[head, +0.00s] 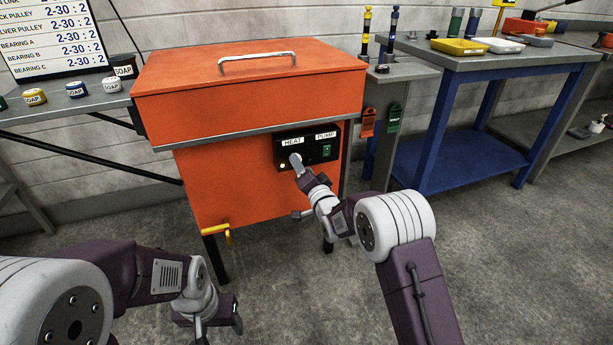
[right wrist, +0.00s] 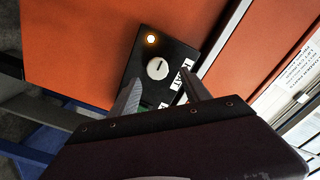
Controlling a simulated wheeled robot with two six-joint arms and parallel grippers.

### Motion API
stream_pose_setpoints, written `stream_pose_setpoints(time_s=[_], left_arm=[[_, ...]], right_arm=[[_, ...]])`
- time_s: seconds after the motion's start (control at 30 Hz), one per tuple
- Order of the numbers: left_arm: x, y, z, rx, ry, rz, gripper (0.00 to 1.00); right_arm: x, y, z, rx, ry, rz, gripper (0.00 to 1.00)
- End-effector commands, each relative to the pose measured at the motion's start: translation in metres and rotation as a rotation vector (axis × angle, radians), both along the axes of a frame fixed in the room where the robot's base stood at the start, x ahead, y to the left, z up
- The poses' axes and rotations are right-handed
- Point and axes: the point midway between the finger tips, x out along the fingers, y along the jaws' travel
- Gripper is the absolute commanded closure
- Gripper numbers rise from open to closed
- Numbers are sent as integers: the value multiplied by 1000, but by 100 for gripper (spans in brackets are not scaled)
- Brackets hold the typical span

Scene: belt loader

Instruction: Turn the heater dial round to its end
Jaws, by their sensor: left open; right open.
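The heater dial (right wrist: 157,68) is a round pale knob with a dark pointer line, on the black control panel (right wrist: 183,38) in the right wrist view. In the head view the panel (head: 322,152) carries HEAT and PUMP labels on the orange cabinet's front. My right gripper (right wrist: 160,82) is open, its fingers pointing at the panel with the dial between and just past their tips. I cannot tell whether they touch it. My left gripper (head: 212,322) is open and low at the front, away from the cabinet.
The orange cabinet (head: 240,100) has a handled lid, shut, and a yellow lever (head: 215,230) low on its front. A green switch (head: 326,150) is beside the dial. Shelf with soap pots (head: 76,90) stands left, a blue workbench (head: 440,150) right. The floor before the cabinet is clear.

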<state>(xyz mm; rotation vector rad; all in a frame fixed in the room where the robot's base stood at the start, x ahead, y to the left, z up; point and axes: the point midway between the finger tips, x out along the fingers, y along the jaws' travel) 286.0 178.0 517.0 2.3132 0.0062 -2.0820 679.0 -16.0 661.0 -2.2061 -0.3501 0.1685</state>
Motion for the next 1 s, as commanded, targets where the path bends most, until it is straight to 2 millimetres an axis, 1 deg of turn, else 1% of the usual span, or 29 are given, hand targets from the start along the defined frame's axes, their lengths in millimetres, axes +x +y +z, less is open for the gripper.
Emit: stream_pose_setpoints(time_s=[0.03,0.1,0.17,0.3,0.37,0.67,0.73,0.77,0.87,0.9,0.93,0.97,1.0], left_arm=[[-1,0,-22,0,2,0,35],[-1,0,-37,0,2,0,35],[-1,0,-45,0,2,0,35],[-1,0,-52,0,2,0,35],[0,0,-53,0,1,0,35],[0,0,-50,0,1,0,35],[0,0,-44,0,1,0,35],[0,0,-40,0,1,0,35],[0,0,-22,0,1,0,35],[-1,0,-11,0,2,0,35],[-1,0,1,0,2,0,35],[0,0,10,0,1,0,35],[0,0,18,0,1,0,35]], right_arm=[[-10,-3,-13,0,1,-1,45],[-21,-7,-13,0,0,0,45],[-30,-10,-13,0,1,0,45],[-44,-14,-8,0,1,0,45],[-47,-15,-7,0,3,0,45],[-48,-16,-3,0,4,0,45],[-47,-22,8,1,-4,-11,45],[-46,-26,17,3,-13,-17,45],[-49,-46,66,14,-61,-50,45],[-55,-61,90,17,-71,-76,45],[-63,-76,105,9,-47,-105,45],[-74,-92,107,-24,11,-137,45],[-90,-110,92,-97,115,-170,45]])
